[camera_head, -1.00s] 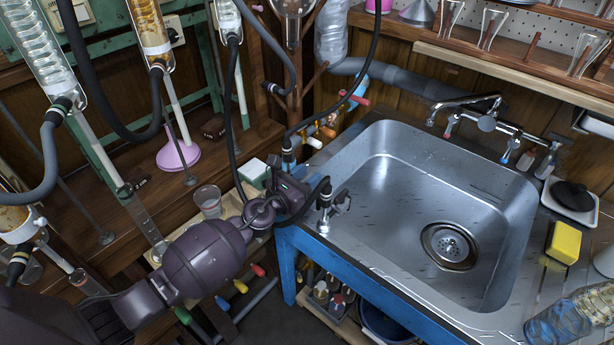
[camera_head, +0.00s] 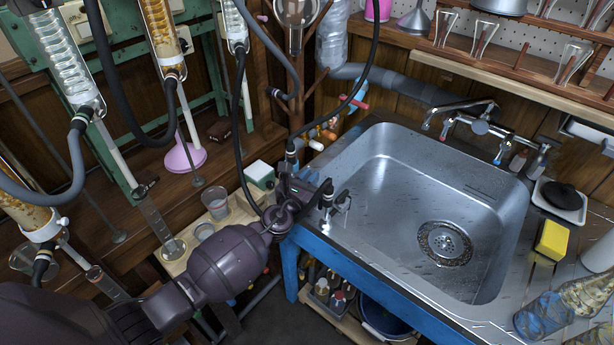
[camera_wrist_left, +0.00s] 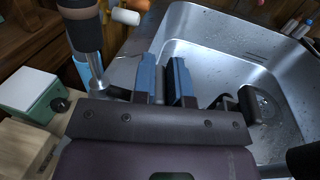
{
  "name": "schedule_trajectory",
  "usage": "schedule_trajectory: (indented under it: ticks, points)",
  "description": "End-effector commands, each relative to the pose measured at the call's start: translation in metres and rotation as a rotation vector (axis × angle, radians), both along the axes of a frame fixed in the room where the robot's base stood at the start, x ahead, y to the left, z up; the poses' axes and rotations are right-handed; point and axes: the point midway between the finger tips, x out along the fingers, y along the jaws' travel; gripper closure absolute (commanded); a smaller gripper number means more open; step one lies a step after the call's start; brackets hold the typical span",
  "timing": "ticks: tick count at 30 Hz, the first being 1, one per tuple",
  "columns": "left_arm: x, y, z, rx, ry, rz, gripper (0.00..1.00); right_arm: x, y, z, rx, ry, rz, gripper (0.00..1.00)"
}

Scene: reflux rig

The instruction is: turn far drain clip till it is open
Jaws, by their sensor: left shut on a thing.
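My left gripper (camera_head: 306,187) is at the sink's near-left corner, just in front of the far drain hose end (camera_head: 291,153). In the left wrist view, its blue fingers (camera_wrist_left: 165,82) are shut on a dark piece between them, which I take to be the handle of the far drain clip; the fingers hide most of it. The hose fitting with a metal collar (camera_wrist_left: 87,38) stands just left of the fingers. A second hose end with a metal clip (camera_head: 341,201) stands nearer on the sink edge. How far the far clip is turned cannot be made out. My right gripper is not in view.
The steel sink (camera_head: 385,170) opens to the right of the gripper. Glass columns (camera_head: 63,55) and black hoses hang at the left. A small green-and-white box (camera_head: 260,175) and beakers (camera_head: 215,201) stand close behind the left arm on a wooden shelf.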

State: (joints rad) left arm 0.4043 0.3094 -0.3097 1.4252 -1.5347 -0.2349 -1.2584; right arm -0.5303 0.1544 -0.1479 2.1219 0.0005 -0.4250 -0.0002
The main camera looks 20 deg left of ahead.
Motion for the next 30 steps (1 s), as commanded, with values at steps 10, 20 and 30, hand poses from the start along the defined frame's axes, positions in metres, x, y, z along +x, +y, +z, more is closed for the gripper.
schedule_trajectory:
  ticks: [10, 20, 30]
  points:
    - [0.0, 0.0, 0.002, 0.0, -0.002, 0.188, 1.0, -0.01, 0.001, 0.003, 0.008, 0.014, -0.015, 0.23]
    - [0.0, 0.0, 0.0, 0.001, 0.0, 0.193, 1.0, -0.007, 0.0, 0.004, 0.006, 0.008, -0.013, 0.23]
    - [0.0, 0.0, 0.0, 0.0, 0.0, 0.192, 0.61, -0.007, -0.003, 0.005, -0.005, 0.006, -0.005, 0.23]
